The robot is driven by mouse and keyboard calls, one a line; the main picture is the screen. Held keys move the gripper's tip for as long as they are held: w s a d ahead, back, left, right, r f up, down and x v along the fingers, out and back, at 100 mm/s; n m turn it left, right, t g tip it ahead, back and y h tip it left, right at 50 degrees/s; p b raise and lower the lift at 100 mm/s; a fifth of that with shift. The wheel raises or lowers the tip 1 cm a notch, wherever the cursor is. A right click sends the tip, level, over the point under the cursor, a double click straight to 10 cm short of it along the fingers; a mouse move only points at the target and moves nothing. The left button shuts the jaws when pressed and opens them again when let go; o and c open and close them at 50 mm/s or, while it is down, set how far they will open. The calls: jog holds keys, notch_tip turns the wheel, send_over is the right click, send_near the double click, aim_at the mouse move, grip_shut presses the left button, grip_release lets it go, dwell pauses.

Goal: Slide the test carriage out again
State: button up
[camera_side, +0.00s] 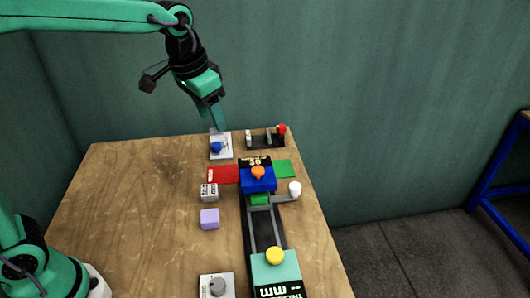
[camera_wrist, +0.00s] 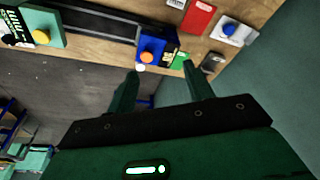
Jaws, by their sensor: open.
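A dark double-rail track (camera_side: 249,240) runs along the table's right side. At its far end stands a blue block with an orange knob (camera_side: 258,173); the knob also shows in the wrist view (camera_wrist: 147,57). A small green piece (camera_side: 260,199) sits between the rails, just in front of the blue block. A grey side arm with a white knob (camera_side: 295,188) sticks out to the right there. A teal block with a yellow knob (camera_side: 275,256) covers the near end. I cannot tell which part is the test carriage. My gripper (camera_wrist: 160,72) is open and empty, raised above the far table end.
A white plate with a blue knob (camera_side: 217,147) and a dark fixture with a red knob (camera_side: 282,129) are at the back. Red (camera_side: 223,174) and green (camera_side: 284,169) pads flank the blue block. A grey cube (camera_side: 209,192) and purple cube (camera_side: 210,219) stand left; the table's left is clear.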

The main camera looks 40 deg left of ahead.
jog(key=w+d+f+m+g, duration=0.2)
jog(key=w+d+f, duration=0.4)
jog(key=w, duration=0.3)
jog(key=m+g, duration=0.1)
send_near(296, 186)
jog(key=shift+f+y, duration=0.15)
jog(key=shift+y, duration=0.15)
jog(key=shift+w+d+f, duration=0.1)
jog(key=shift+d+f, duration=0.05)
jog(key=shift+f, duration=0.2)
jog(key=shift+f, duration=0.15)
jog(key=shift+f, duration=3.75)
grip_shut()
